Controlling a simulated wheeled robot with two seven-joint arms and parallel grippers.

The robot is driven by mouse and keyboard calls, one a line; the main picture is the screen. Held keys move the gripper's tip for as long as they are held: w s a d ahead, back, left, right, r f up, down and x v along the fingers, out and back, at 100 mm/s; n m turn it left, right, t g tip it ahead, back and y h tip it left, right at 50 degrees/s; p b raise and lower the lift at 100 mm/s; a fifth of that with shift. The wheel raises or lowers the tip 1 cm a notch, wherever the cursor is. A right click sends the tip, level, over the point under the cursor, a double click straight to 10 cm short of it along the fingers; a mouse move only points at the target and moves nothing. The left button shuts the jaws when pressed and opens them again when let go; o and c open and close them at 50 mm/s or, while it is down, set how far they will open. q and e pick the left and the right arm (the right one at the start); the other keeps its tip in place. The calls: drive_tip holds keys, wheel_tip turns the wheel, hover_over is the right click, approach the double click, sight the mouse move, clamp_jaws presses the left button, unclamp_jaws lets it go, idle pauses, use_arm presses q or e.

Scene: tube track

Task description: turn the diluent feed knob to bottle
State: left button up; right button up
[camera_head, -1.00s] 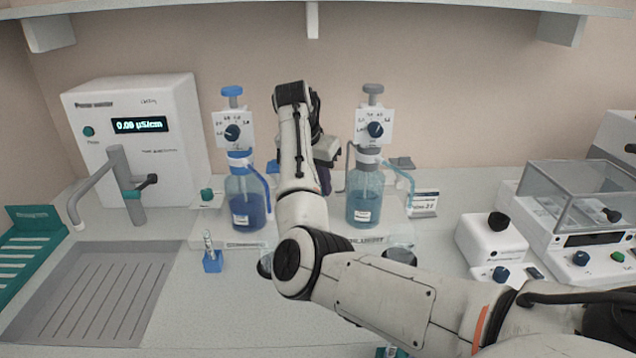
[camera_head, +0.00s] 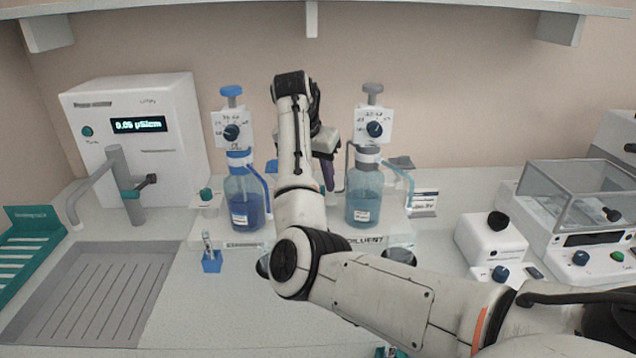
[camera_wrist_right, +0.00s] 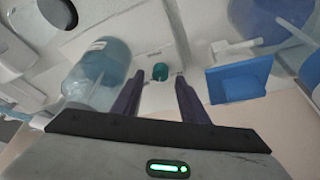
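The diluent bottle (camera_head: 363,208), with pale blue liquid and a grey pump top, stands on a white base marked DILUENT, right of my right arm. In the right wrist view a small teal knob (camera_wrist_right: 160,71) on a white surface appears between my fingertips; I take it for the diluent feed knob. My left gripper is not in view.
A water unit (camera_head: 140,150) and sink tray (camera_head: 95,295) are at the left. White instruments (camera_head: 490,238) are at the right.

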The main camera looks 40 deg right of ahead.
drive_tip(key=v, duration=0.8)
drive_tip(key=shift+r+b, duration=0.25)
drive_tip(key=shift+b, duration=0.1)
